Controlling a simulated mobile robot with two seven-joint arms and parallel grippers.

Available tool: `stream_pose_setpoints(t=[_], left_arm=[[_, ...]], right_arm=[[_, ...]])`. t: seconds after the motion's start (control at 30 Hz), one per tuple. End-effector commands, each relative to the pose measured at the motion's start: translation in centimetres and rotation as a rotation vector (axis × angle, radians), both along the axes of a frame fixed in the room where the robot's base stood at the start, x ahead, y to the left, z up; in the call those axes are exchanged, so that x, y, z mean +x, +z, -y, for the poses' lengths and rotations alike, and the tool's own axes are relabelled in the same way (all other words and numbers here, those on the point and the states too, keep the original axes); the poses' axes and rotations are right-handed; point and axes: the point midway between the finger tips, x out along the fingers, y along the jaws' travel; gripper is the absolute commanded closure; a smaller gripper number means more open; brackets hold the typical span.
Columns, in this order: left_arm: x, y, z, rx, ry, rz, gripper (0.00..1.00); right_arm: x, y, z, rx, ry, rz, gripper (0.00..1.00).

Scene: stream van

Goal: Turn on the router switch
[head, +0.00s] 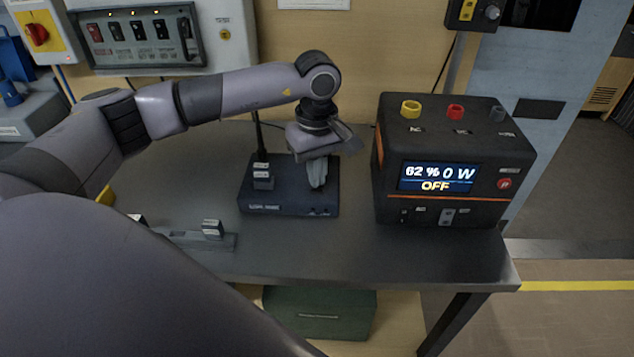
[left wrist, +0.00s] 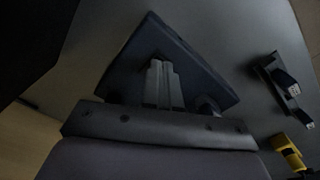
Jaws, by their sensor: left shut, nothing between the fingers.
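A flat dark blue box (head: 290,202), which looks like the router, lies on the grey table. A thin black antenna (head: 259,135) rises from its back left, and a small grey block with light labels (head: 263,179) stands on its left part. My left gripper (head: 317,186) is shut and empty, pointing down over the right part of the box. In the left wrist view, the shut fingers (left wrist: 163,88) overlap the box (left wrist: 192,68); whether they touch it I cannot tell. The gripper hides part of the box top. My right gripper is not in view.
A black power station (head: 454,208) stands to the right, its screen reading 62 %, 0 W, OFF. A dark strip with a grey block (head: 212,229) lies at the front left. A switch panel (head: 140,40) hangs on the back wall. The front right table top is clear.

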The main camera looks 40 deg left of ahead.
Motion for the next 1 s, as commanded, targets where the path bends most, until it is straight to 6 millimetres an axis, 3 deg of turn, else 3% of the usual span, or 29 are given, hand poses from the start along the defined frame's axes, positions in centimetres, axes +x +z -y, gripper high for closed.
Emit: stream_pose_setpoints(t=[1.0], left_arm=[[0.0,-1.1,0.0,0.001,0.000,-0.002,1.00]], right_arm=[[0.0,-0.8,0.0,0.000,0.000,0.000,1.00]])
